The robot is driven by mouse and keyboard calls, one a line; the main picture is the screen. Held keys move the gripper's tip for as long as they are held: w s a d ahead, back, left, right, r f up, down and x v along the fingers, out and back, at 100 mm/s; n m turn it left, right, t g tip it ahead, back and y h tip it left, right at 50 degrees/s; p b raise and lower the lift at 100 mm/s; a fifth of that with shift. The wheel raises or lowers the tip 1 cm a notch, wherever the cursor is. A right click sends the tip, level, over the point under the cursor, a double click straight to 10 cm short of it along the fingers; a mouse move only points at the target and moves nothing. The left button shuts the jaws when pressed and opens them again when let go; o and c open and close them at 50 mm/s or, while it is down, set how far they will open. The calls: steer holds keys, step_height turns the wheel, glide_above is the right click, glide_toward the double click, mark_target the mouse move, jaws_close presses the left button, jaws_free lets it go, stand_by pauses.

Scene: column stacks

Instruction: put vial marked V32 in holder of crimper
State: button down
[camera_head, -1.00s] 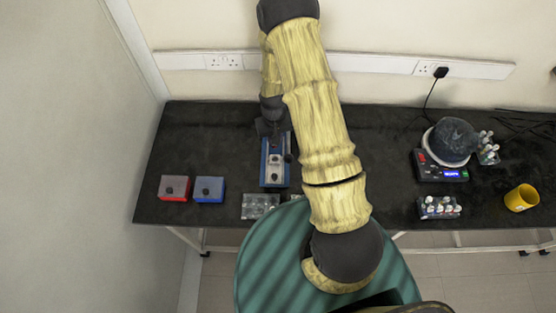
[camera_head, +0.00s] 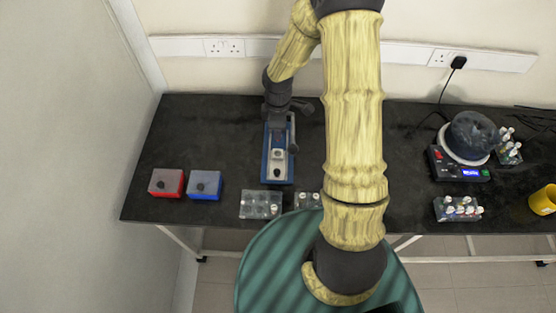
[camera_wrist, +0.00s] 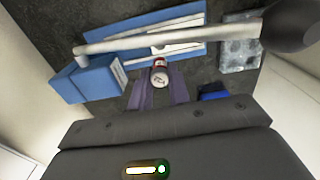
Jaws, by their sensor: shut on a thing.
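My gripper (camera_wrist: 158,92) is shut on a small vial (camera_wrist: 160,76) with a whitish end and red marks; its label is too small to read. The vial is in the fingertips, beside the crimper's blue base (camera_wrist: 186,24) in the wrist view. I cannot tell whether it touches the crimper. In the head view the blue crimper (camera_head: 267,162) stands on the bench, with my gripper (camera_head: 278,125) over its back part. The vial cannot be made out there. The crimper's pale lever (camera_wrist: 170,38) with its dark knob (camera_wrist: 290,25) crosses above the base.
A red box (camera_head: 166,183) and a blue box (camera_head: 205,185) stand left of the crimper. A clear rack (camera_head: 260,204) is in front of it. At right are a device with a dark dome (camera_head: 470,138), vial racks (camera_head: 458,209) and a yellow cup (camera_head: 543,200).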

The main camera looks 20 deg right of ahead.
steer(key=shift+f+p, duration=0.4)
steer(key=shift+f, duration=2.45)
steer(key=shift+f+p, duration=0.3)
steer(key=shift+f, duration=1.8)
steer(key=shift+f, duration=0.15)
steer(key=c, duration=1.3)
jaws_free()
